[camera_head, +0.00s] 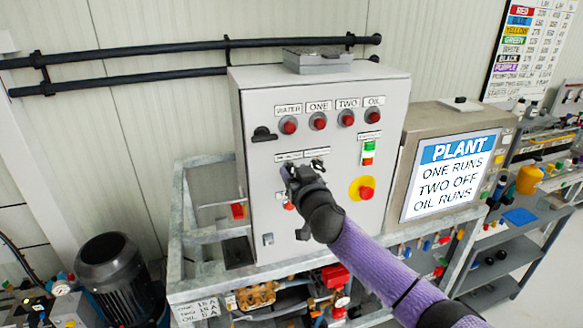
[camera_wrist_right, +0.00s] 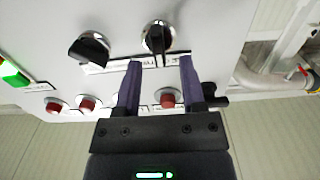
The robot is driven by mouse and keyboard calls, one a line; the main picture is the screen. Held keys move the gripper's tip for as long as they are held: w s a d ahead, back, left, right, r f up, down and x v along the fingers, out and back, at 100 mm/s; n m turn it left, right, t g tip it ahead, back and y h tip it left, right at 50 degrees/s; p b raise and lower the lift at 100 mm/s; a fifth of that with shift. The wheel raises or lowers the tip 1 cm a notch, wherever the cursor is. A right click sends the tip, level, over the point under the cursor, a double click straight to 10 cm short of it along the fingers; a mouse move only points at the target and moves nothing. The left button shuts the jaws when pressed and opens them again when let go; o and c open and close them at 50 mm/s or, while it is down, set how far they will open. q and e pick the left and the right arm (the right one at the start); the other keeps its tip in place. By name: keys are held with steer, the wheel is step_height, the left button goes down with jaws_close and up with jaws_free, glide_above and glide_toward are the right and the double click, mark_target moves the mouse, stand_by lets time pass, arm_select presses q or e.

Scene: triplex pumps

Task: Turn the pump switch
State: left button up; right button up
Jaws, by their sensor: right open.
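The pump control cabinet (camera_head: 253,215) is a grey upright box with red lamps labelled WATER, ONE, TWO and OIL. In the right wrist view, two black rotary switches with silver collars show: one (camera_wrist_right: 157,38) just beyond my fingertips, another (camera_wrist_right: 90,48) to its left. My right gripper (camera_head: 304,168) is in front of the cabinet's middle and covers the switches in the head view. In the right wrist view, the open purple fingers (camera_wrist_right: 161,68) have a gap in line with the nearer switch. I cannot tell whether they touch it. My left gripper is not in view.
A yellow-ringed red button (camera_head: 366,188) and a green-red indicator (camera_head: 368,152) sit right of my gripper. A black handle (camera_head: 264,135) sticks out at the upper left. A screen (camera_head: 451,175) reads "PLANT ONE RUNS TWO OFF OIL RUNS". A grey frame surrounds the cabinet.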

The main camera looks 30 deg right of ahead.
steer(key=shift+w+d, duration=0.1)
steer(key=shift+w, duration=0.3)
jaws_close()
steer(key=shift+n, duration=0.3)
steer(key=n, duration=0.4)
steer(key=shift+w+a+p, duration=0.1)
steer(key=shift+a+p, duration=0.15)
steer(key=shift+p, duration=0.05)
steer(key=shift+a+f+n, duration=0.1)
steer(key=shift+n, duration=0.9)
steer(key=shift+a+f+n, duration=0.1)
steer(key=shift+n, duration=1.2)
